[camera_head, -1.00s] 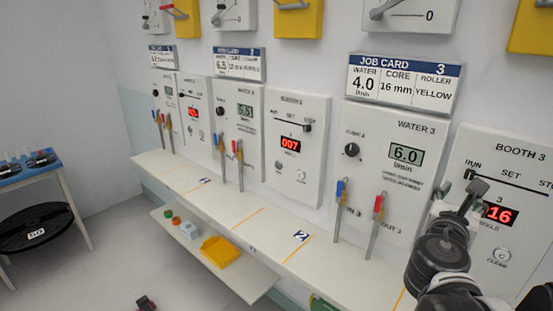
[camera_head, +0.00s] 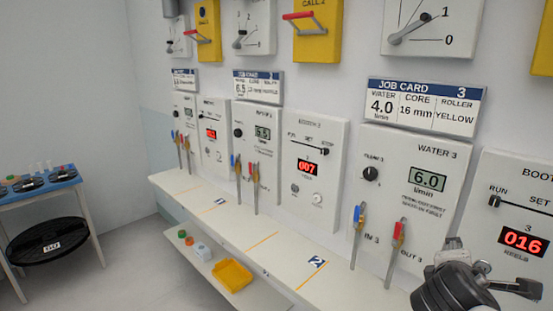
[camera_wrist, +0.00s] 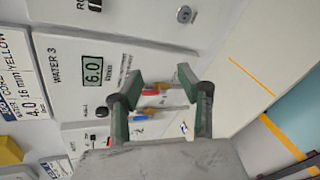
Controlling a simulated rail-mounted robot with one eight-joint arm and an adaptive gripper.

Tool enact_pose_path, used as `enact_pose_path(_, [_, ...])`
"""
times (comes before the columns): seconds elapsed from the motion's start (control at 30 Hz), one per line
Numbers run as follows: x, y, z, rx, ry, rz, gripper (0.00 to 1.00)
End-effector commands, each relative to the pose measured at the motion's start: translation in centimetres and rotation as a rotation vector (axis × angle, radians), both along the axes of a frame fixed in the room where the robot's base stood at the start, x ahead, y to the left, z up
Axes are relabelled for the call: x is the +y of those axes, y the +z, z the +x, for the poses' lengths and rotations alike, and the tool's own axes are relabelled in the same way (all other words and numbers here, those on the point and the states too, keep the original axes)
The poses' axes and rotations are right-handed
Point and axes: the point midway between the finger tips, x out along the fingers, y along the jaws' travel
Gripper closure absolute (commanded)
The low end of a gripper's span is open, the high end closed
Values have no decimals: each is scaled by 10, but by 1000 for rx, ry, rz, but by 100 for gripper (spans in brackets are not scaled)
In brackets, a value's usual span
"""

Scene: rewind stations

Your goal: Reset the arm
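My arm shows at the lower right of the head view, with my gripper (camera_head: 522,288) in front of the lower part of the booth 3 panel. In the wrist view my gripper (camera_wrist: 160,88) has two dark fingers with green pads spread wide apart, with nothing between them. Beyond the fingers are the red and blue handled water valves (camera_wrist: 145,105) and the water 3 panel (camera_wrist: 70,62), which reads 6.0. The fingers look apart from the panel and valves.
The job card 3 (camera_head: 425,105) says water 4.0, core 16 mm, yellow roller. The booth 3 display (camera_head: 524,241) reads 016. A long white shelf (camera_head: 235,222) runs below the panels. A yellow tray (camera_head: 233,275) sits on a lower shelf. A blue-topped table (camera_head: 42,187) stands left.

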Motion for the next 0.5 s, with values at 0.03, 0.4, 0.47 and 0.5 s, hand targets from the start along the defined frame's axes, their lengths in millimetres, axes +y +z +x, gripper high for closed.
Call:
enact_pose_path(0.03, [13, -12, -2, -52, -31, 136, 64])
enact_pose_path(0.4, [134, -68, -32, -284, -450, 1168, 64])
enact_pose_path(0.47, [152, -71, -38, -290, -519, 1284, 64])
enact_pose_path(0.5, [162, -71, -41, -289, -559, 1345, 64])
